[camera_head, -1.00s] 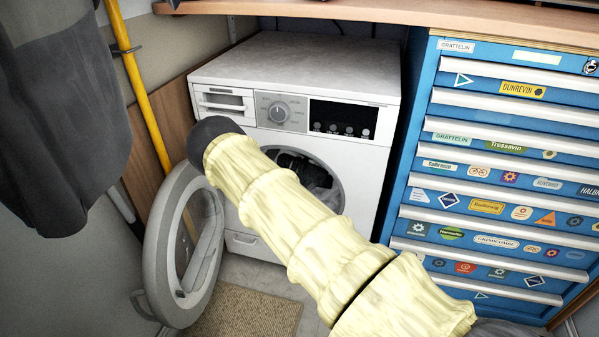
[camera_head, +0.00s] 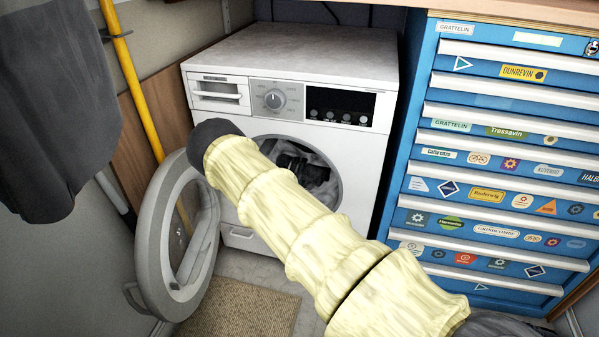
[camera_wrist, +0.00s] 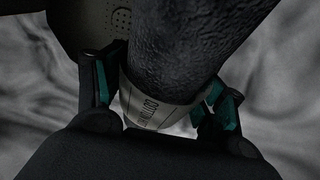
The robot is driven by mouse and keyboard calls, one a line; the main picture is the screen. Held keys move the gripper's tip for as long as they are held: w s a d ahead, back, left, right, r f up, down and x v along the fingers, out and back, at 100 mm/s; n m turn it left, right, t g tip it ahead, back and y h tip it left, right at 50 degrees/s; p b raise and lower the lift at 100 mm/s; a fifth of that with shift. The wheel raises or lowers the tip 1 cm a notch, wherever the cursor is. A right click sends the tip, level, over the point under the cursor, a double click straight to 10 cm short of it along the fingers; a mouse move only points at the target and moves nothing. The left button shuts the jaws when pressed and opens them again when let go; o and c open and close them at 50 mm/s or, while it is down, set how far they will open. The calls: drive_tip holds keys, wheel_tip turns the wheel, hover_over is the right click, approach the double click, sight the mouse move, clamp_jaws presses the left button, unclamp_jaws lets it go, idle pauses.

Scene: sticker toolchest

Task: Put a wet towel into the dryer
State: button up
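The white dryer (camera_head: 355,160) stands at the back centre, its round door (camera_head: 158,235) swung open to the left. Grey-white cloth (camera_head: 318,172) shows inside its drum opening, partly hidden by my arm.
A blue sticker-covered tool chest (camera_head: 500,110) stands close to the dryer's right. A dark cloth (camera_head: 60,110) hangs at the left beside a yellow pole (camera_head: 133,85). A brown mat (camera_head: 245,310) lies on the floor below the open door. A wooden worktop runs above.

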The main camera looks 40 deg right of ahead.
drive_tip(key=o, duration=0.3)
drive_tip(key=shift+r, duration=0.1)
wheel_tip(320, 180, up, 10)
drive_tip(key=shift+f, duration=0.1)
idle(0.5)
idle(0.5)
drive_tip(key=p+v, duration=0.4)
drive_tip(key=v, duration=0.6)
idle(0.5)
drive_tip(key=shift+a+f, duration=0.1)
idle(0.4)
